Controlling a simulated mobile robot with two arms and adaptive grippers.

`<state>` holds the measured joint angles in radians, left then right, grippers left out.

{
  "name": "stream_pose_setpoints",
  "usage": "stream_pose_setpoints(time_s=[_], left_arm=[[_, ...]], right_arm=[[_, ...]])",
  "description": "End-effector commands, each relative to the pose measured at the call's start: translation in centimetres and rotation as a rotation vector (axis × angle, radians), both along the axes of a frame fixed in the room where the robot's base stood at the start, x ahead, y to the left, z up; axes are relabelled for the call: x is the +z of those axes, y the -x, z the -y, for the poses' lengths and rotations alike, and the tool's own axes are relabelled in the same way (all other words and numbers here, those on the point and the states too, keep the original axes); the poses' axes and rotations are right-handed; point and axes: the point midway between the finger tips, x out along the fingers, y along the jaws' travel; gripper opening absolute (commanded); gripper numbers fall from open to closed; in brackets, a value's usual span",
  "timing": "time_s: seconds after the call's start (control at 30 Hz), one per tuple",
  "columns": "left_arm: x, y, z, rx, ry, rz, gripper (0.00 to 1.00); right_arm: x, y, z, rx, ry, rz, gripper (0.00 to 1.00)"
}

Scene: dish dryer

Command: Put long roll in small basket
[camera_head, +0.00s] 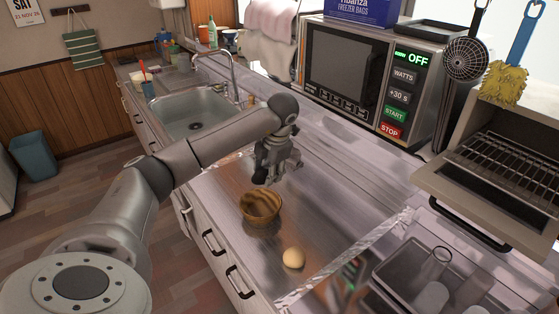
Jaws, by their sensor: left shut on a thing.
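The small basket (261,209) is a round brown woven bowl standing upright on the metal counter. A pale, rounded roll (293,258) lies on the counter in front of it, apart from the basket. My left gripper (268,177) is just behind and above the basket, pointing down. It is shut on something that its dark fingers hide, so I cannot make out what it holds. No clearly long roll shows. The inside of the basket is shaded, and I cannot tell whether anything lies in it. My right gripper is out of view.
A sink (199,112) with a tap lies beyond my arm. A microwave (350,75) stands at the back, and an open toaster oven (500,170) at the right. A grey bin (425,262) holds glasses at front right. The counter right of the basket is clear.

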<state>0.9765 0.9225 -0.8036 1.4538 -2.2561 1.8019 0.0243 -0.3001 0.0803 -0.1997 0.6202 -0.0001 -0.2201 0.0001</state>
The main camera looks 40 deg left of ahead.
Motion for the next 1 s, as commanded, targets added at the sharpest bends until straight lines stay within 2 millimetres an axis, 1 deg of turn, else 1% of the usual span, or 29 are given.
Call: stream_pose_setpoints(time_s=[0.03, 0.2, 0.43, 0.57, 1.0], left_arm=[[-0.5, 0.2, -0.4, 0.012, 0.001, -0.001, 0.19], [-1.2, 0.4, -1.0, 0.034, 0.001, 0.002, 0.19], [-2.3, 0.4, -1.1, 0.037, 0.001, 0.001, 0.19], [-3.4, 0.4, -1.0, 0.037, 0.001, 0.001, 0.19], [-8.7, 0.4, -1.0, 0.036, 0.002, 0.001, 0.19]], right_arm=[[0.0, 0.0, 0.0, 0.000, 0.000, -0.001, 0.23], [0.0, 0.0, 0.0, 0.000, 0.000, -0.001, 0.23], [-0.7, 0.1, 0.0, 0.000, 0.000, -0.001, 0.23], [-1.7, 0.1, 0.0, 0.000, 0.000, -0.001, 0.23], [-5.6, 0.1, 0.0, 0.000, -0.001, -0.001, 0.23]])
